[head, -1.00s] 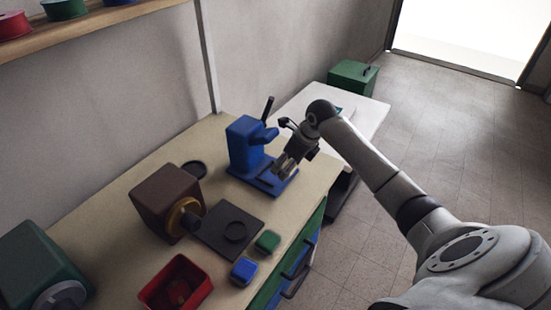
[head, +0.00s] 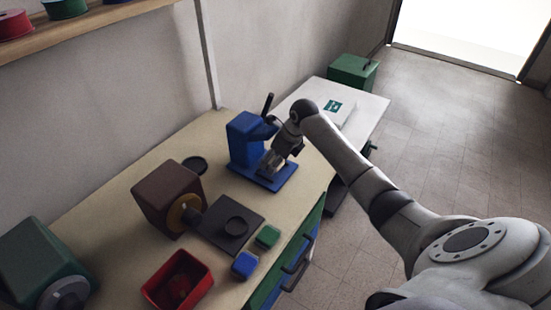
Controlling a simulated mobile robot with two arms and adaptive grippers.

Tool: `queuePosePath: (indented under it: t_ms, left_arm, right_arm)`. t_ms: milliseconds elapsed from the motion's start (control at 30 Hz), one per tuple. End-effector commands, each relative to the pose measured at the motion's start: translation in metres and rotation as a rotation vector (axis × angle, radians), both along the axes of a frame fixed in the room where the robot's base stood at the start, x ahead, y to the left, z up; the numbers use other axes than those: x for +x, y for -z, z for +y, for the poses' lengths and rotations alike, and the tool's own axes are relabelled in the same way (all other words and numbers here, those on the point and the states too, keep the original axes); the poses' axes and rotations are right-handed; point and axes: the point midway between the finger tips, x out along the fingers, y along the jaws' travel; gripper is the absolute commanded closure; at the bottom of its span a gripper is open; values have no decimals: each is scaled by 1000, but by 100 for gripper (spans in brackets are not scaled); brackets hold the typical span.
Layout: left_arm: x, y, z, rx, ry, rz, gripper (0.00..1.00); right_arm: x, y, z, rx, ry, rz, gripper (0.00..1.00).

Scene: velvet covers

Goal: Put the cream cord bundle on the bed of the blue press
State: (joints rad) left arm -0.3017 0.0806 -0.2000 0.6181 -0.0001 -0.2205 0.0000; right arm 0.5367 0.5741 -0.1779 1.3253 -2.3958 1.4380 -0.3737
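The blue press (head: 243,140) stands on the workbench, with its flat blue bed (head: 283,181) reaching toward the front right. My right arm comes in from the right. Its gripper (head: 268,168) points down over the press bed, close to the press body, and covers part of the bed. The fingertips are small and dark here, so I cannot tell whether they are open or shut. I cannot make out the cream cord bundle; anything between the fingers is too small to tell. My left gripper is not in view.
On the workbench (head: 120,197) are a brown machine (head: 165,190) with a dark plate (head: 245,213), a red bin (head: 165,293), a green block (head: 267,236), a blue block (head: 244,265) and a dark green machine (head: 40,260). A white table (head: 370,112) stands behind.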

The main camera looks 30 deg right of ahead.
Motion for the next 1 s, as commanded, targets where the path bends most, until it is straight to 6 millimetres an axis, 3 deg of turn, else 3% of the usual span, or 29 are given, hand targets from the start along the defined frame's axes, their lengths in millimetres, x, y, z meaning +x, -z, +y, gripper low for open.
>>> queuePosePath:
  t_ms: [300, 333, 500, 833, 1000]
  left_arm:
    - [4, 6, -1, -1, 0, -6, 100]
    - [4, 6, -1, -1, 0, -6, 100]
    - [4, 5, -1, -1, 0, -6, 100]
    - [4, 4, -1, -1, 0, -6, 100]
    - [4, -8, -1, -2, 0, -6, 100]
  right_arm:
    - [0, 7, 0, 0, 1, 1, 57]
    - [0, 7, 0, 0, 1, 2, 36]
    - [-1, 8, 0, 0, 1, 2, 17]
    - [-1, 6, 0, 0, 1, 2, 17]
    - [0, -9, 1, 2, 0, 0, 17]
